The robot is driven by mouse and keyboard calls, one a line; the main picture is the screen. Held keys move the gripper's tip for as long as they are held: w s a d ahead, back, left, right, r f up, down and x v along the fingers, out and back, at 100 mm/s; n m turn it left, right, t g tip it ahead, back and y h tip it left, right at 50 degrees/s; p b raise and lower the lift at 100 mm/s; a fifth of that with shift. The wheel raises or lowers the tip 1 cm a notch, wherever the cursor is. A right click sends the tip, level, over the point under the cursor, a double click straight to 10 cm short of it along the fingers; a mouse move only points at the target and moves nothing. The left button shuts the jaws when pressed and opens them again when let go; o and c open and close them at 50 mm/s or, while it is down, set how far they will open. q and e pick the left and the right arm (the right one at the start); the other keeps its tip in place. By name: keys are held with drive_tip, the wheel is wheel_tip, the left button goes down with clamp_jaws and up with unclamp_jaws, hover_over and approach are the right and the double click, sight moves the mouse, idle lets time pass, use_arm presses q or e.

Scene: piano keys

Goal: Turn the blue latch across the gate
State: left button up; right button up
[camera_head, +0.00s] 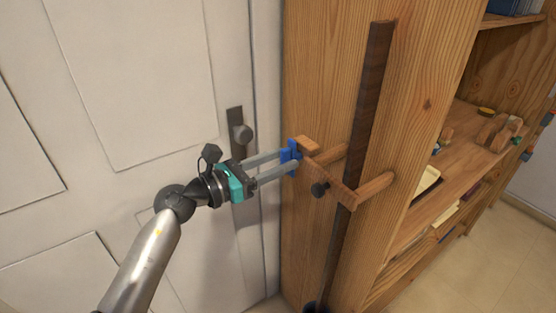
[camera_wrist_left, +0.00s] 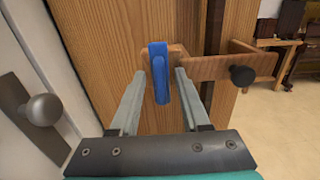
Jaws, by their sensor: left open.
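The blue latch (camera_head: 289,152) is at the left end of the wooden gate bar (camera_head: 334,185) on the side of the wooden shelf unit. In the left wrist view the latch (camera_wrist_left: 160,75) hangs roughly upright at the end of the gate bar (camera_wrist_left: 221,69). My left gripper (camera_head: 292,159) reaches it from the left. Its jaws are open, with one finger on each side of the latch in the wrist view; I cannot tell whether either touches it. My right gripper is not in view.
A black knob (camera_head: 319,189) sits on the gate bar. A long dark wooden pole (camera_head: 371,85) stands behind the bar, between pegs. A white door (camera_head: 140,75) with a metal knob (camera_head: 241,134) is at left. Shelves with small items are at right.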

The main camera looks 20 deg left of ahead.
use_arm(q)
drive_tip(key=shift+c, duration=0.3)
clamp_jaws()
idle(0.3)
drive_tip(key=shift+w+a+f+n+p, duration=0.1)
drive_tip(key=shift+n+p, duration=1.8)
drive_tip(key=shift+n, duration=1.05)
drive_tip(key=shift+a+f+n+p, duration=0.1)
drive_tip(key=shift+n+p, duration=1.85)
drive_tip(key=shift+n, duration=1.05)
drive_tip(key=shift+w+a+f+n+p, duration=0.1)
drive_tip(key=shift+n+p, duration=1.8)
drive_tip(key=shift+n, duration=1.05)
